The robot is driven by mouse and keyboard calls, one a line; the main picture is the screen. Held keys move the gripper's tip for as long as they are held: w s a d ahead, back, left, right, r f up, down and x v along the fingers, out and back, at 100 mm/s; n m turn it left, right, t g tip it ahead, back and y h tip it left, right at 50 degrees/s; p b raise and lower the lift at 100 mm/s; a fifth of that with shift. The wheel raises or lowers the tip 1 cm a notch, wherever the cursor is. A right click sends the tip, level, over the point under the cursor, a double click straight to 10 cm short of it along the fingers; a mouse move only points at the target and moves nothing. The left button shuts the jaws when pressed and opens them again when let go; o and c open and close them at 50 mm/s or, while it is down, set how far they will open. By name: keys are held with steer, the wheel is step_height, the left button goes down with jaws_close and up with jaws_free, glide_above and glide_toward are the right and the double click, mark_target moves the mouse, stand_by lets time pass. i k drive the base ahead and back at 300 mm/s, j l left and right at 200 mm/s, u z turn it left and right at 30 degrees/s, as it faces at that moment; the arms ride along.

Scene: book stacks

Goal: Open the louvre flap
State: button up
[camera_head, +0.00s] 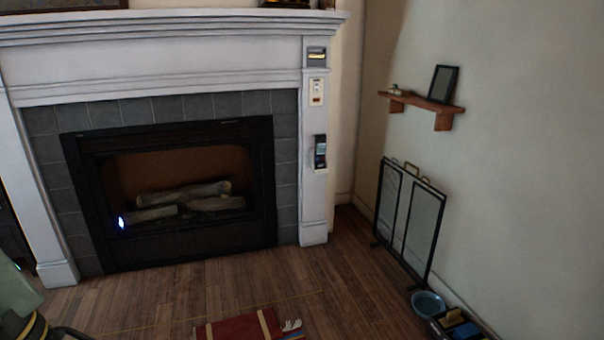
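No part is clearly recognisable as a louvre flap. A small metallic panel with a yellowish slot (317,56) sits high on the white right pilaster of the fireplace. Below it are a white plate with small fittings (317,92) and a dark device with a pale screen (320,152). The black fireplace front (190,245) has a dark lower band whose detail is too dim to read. At the bottom left corner, a pale green part and a dark part with a yellow band look like my arm. A black piece beside them may be my gripper (68,332), cut off by the frame edge, far from the pilaster.
A folded fire screen (408,220) leans by the right wall, under a wooden shelf (422,103) with a dark frame (443,84). A blue bowl (428,304) and a dark tray (437,330) stand near it. A red bundle (240,327) lies on the wooden floor, otherwise clear before the hearth.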

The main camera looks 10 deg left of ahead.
mark_target(146, 248)
steer(key=i+u, duration=0.35)
steer(key=i, duration=0.3)
steer(key=i+u, duration=0.35)
steer(key=i, duration=0.3)
steer(key=i+j+z, duration=0.1)
steer(key=i+j, duration=0.3)
steer(key=i, duration=0.15)
steer(key=i+j+z, duration=0.1)
steer(key=i+j, duration=0.3)
steer(key=i, duration=0.15)
steer(key=i+j, duration=0.15)
steer(key=i+j+z, duration=0.15)
steer(key=j, duration=0.25)
steer(key=i+j, duration=0.15)
steer(key=j, duration=0.15)
steer(key=i, duration=0.45)
